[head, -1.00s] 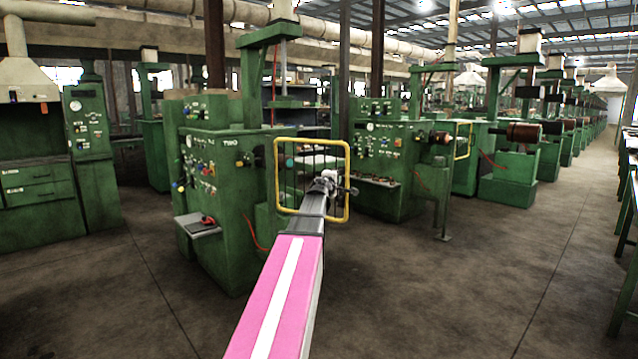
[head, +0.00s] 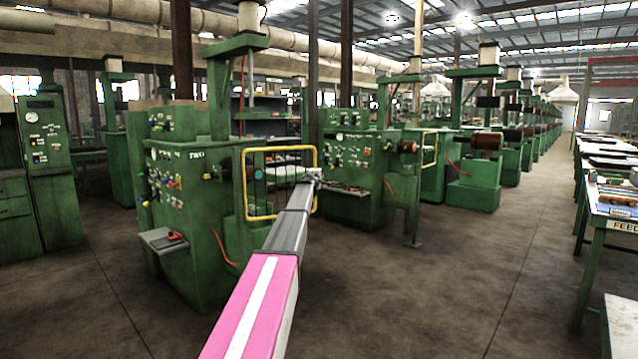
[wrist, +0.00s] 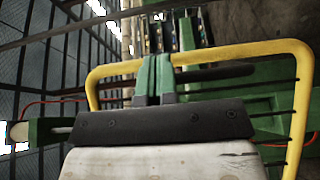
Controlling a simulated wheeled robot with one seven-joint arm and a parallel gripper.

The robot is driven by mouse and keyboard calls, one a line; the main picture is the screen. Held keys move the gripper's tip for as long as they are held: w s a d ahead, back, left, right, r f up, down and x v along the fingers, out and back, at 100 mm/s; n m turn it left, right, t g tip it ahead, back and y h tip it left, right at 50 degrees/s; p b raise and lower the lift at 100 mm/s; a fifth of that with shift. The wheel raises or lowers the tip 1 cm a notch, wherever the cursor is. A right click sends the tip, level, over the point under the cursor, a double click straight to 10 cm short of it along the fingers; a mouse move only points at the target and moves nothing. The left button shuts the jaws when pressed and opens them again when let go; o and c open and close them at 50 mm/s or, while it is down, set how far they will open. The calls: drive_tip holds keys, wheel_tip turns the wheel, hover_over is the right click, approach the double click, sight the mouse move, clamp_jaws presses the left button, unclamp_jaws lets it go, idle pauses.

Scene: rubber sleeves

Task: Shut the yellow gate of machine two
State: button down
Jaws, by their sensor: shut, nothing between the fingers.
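Machine two (head: 195,190) is the green machine with "TWO" on its panel, left of centre in the head view. Its yellow gate (head: 280,149), a rounded frame with thin dark bars, stands out to the right of that panel, swung open. My arm reaches up to the gate, and my gripper (head: 317,174) is at its right-hand post, shut and empty. In the wrist view the yellow frame (wrist: 240,50) arches around the shut fingers (wrist: 155,75). I cannot tell whether the fingers touch the frame. My arm hides the gate's lower right part.
Another green machine (head: 355,185) with its own yellow gate (head: 430,150) stands behind to the right. Tables, one marked "FEED" (head: 618,224), line the right edge. The floor (head: 430,290) between is clear.

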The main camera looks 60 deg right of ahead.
drive_tip(key=w+d+n+t, duration=0.1)
drive_tip(key=w+d+t, duration=0.1)
drive_tip(key=w+d, duration=0.7)
drive_tip(key=shift+w+d+y, duration=0.15)
drive_tip(key=shift+w+y, duration=0.25)
drive_tip(key=shift+w, duration=1.8)
drive_tip(key=shift+w+n, duration=0.2)
drive_tip(key=shift+n, duration=0.1)
